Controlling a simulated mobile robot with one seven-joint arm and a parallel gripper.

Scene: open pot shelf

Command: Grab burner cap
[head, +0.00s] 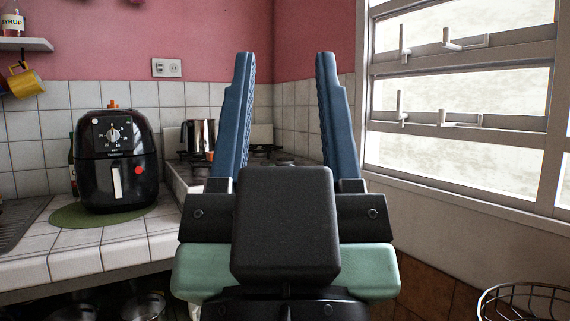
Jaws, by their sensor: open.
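My gripper (285,58) is in the middle of the head view, with its two blue fingers pointing up and away from me. It is open and nothing is between its fingers. Behind it, in the corner, is a stove (262,160) with dark burner parts on top. They are small and partly covered by the left finger, so I cannot tell a separate burner cap among them. The gripper looks well apart from the stove.
A black air fryer (116,160) stands on a green mat (70,214) on the tiled counter (75,262). A metal kettle (197,137) is near the stove. Pots (143,307) sit below the counter. A wire basket (527,300) is at the lower right.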

